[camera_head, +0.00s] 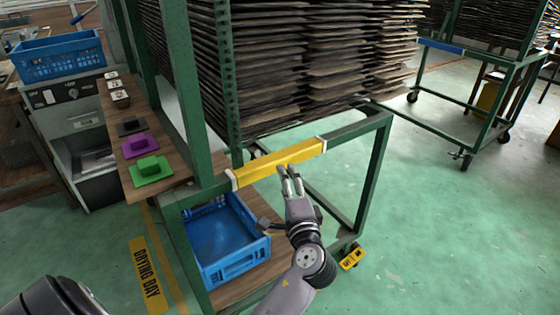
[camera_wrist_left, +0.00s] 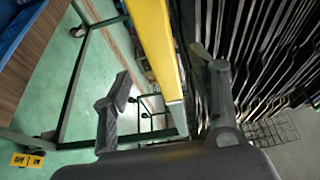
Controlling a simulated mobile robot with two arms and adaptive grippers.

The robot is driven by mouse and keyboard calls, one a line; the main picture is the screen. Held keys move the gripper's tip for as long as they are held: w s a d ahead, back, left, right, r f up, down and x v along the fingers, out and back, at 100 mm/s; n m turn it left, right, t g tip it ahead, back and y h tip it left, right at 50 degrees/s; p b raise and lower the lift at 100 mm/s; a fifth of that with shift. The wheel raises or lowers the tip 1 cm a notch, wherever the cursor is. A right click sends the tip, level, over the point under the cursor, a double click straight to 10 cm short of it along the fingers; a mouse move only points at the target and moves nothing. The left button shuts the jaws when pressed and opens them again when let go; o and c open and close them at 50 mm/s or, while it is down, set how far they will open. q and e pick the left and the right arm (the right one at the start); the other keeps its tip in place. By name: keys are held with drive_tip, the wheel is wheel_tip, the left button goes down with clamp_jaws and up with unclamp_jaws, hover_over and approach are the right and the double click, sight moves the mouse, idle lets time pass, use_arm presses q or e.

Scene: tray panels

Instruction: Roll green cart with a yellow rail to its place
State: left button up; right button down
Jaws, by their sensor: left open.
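The green cart (camera_head: 376,165) stands in the middle of the head view, loaded with stacked dark tray panels (camera_head: 300,60). Its yellow rail (camera_head: 262,166) crosses the near side between two pale end collars. My left gripper (camera_head: 289,170) is open, its fingertips at the rail's near lower edge in the head view. In the left wrist view, the rail (camera_wrist_left: 155,40) runs between the two spread fingers of the left gripper (camera_wrist_left: 165,95); I cannot tell whether they touch it. A yellow OFF/IN pedal (camera_head: 352,258) is by a cart wheel. My right gripper is not in view.
A cart with a blue rail (camera_head: 440,47) stands at the right. A blue crate (camera_head: 225,245) lies low behind the green frame. A wooden ledge holds green (camera_head: 151,171) and purple (camera_head: 140,147) pieces. A floor strip reads DRYING BAY (camera_head: 147,275).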

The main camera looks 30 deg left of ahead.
sight(279, 161)
use_arm(q)
drive_tip(key=x, duration=1)
drive_tip(key=shift+f, duration=0.1)
clamp_jaws()
idle(0.3)
idle(0.4)
